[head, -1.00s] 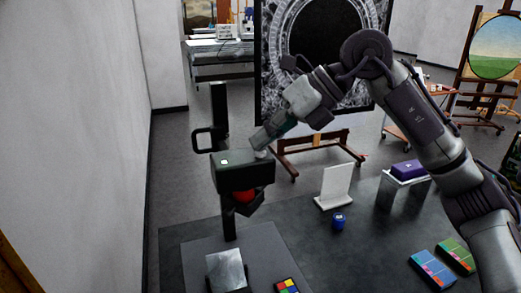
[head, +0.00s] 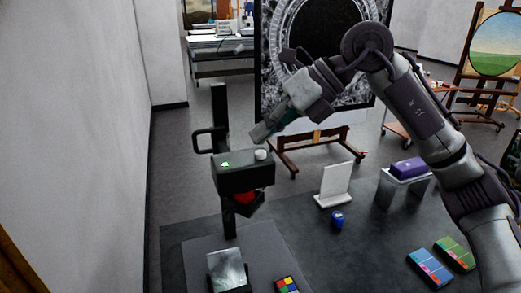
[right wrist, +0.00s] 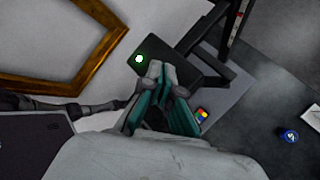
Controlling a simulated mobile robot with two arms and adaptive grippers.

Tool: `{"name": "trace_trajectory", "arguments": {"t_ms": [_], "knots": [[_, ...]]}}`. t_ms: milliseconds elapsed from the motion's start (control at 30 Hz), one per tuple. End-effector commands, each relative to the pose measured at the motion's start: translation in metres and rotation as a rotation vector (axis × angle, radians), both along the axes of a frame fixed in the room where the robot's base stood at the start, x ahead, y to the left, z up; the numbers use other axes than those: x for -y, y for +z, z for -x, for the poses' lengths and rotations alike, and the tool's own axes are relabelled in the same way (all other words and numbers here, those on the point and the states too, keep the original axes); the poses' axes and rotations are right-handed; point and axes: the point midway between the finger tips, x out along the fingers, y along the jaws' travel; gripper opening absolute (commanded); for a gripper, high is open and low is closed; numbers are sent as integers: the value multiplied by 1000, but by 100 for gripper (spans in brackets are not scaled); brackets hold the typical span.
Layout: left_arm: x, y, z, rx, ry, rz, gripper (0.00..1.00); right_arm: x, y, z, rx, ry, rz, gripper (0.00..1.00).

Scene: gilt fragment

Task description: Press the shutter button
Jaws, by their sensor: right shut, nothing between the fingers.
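A dark box-shaped camera (head: 243,178) sits on a black upright stand. A pale round shutter button (head: 261,154) stands up at the right of its top. A small light (head: 225,164) on the top glows green; it also shows in the right wrist view (right wrist: 139,58). My right gripper (head: 261,133) is shut and empty, its tips above the button with a visible gap. In the right wrist view the shut fingers (right wrist: 162,72) overlap the camera top, and I cannot make out the button there. My left gripper is not in view.
A red ball-like part (head: 244,197) shows under the camera. A white upright plate (head: 334,184), a blue jar (head: 338,219) and a purple box (head: 408,168) stand to the right. A wall is at left.

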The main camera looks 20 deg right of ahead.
Motion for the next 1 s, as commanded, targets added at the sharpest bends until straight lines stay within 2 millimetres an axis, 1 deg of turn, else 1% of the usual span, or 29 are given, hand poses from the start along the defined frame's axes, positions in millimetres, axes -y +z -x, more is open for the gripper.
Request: {"name": "trace_trajectory", "arguments": {"t_ms": [33,200,467,1000], "knots": [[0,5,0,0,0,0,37,0,6,0,1,-1,0,0],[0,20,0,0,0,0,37,0,24,0,1,0,0,0],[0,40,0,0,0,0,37,0,48,0,1,0,0,0],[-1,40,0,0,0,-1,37,0,48,0,0,0,0,0]]}}
